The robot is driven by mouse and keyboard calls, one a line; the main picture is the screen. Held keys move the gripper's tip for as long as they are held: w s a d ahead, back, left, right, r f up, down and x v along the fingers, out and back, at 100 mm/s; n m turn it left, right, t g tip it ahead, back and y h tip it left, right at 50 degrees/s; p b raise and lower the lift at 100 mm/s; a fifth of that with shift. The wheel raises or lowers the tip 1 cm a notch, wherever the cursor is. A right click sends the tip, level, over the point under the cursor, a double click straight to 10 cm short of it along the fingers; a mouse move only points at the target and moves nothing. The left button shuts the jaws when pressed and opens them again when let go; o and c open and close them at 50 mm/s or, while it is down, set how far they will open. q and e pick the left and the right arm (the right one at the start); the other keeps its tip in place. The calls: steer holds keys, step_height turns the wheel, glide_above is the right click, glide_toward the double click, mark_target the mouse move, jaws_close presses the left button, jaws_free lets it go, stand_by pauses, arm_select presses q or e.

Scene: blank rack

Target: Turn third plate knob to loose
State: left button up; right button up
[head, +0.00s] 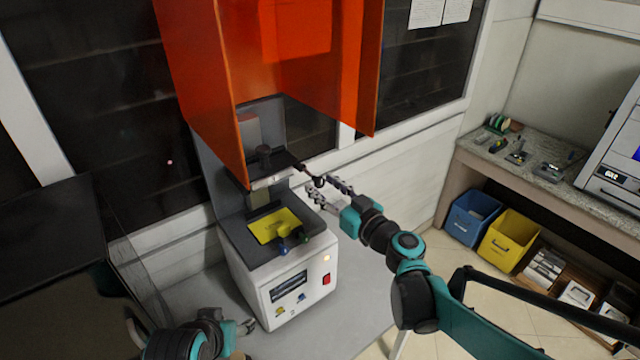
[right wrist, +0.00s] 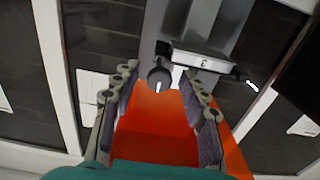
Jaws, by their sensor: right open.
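A white and grey resin printer (head: 290,287) stands with its build plate assembly (head: 270,181) raised over a yellow-floored vat (head: 274,224). A black knob (head: 264,153) sits on top of the assembly. A dark arm-like part (head: 304,169) sticks out to its right, towards my right gripper (head: 317,188). In the right wrist view, a round black knob (right wrist: 158,77) with a white mark lies ahead between the open fingers, with no visible contact. A second black knob (right wrist: 244,80) shows at the right end of a pale bracket (right wrist: 205,62). My left gripper (head: 246,327) is low, by the printer's base; its jaws are unclear.
The orange cover (head: 205,90) hangs above the printer, close over the plate. Small green and blue knobs (head: 304,237) stand at the vat's front. A side bench (head: 540,160) holds tools; blue (head: 465,222) and yellow (head: 505,245) bins are below. The floor between is clear.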

steer(key=v, duration=1)
steer(key=shift+s, duration=0.15)
